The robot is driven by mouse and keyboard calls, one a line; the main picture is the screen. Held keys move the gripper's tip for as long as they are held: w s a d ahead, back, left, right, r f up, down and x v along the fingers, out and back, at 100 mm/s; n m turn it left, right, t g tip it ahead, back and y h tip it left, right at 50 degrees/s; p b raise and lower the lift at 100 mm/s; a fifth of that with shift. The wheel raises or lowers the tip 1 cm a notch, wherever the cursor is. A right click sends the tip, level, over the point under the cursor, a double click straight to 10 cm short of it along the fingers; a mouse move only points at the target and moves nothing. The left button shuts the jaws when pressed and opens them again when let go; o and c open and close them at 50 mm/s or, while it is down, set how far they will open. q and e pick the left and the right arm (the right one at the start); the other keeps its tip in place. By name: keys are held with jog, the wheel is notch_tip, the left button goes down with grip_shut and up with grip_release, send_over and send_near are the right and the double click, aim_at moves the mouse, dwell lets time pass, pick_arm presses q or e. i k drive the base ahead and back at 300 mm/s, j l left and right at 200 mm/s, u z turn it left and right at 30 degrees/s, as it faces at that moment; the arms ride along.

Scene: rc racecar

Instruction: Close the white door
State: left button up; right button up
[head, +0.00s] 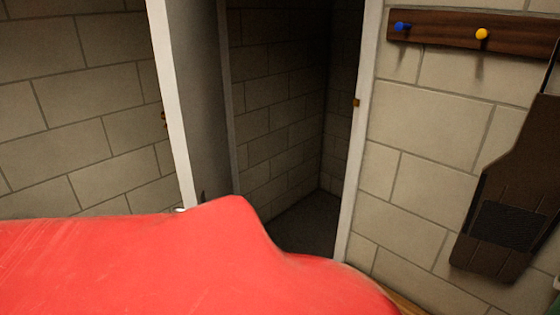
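The white door (205,100) stands open at the left of the doorway. Its bright narrow edge (168,90) faces me, and its inner face is in grey shadow. A small brass-coloured knob (163,118) shows at the left of that edge. The white door frame (358,140) stands at the right of the opening, with a small brass-coloured fitting (356,102) on it. The door's lower part is hidden behind a large red shape. Neither of my grippers is in view.
The large smooth red object (150,260) fills the lower left and centre foreground; I cannot tell what it is. Beyond the doorway is a dark space with block walls. On the right wall are a wooden peg rack (450,32) and a hanging dark brown object (515,190).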

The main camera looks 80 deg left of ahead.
aim_at(184, 33)
jog(key=k+j+u, duration=0.1)
jog(key=u, duration=0.35)
jog(key=k+j+u, duration=0.1)
jog(key=u, duration=0.35)
jog(key=j+u, duration=0.15)
jog(key=u, duration=0.3)
jog(key=k+j+u, duration=0.1)
jog(key=u, duration=0.35)
jog(key=j+u, duration=0.3)
jog(key=j, duration=0.45)
jog(key=j+u, duration=0.25)
jog(key=j, duration=0.5)
jog(key=i+j, duration=0.1)
jog(key=j, duration=0.25)
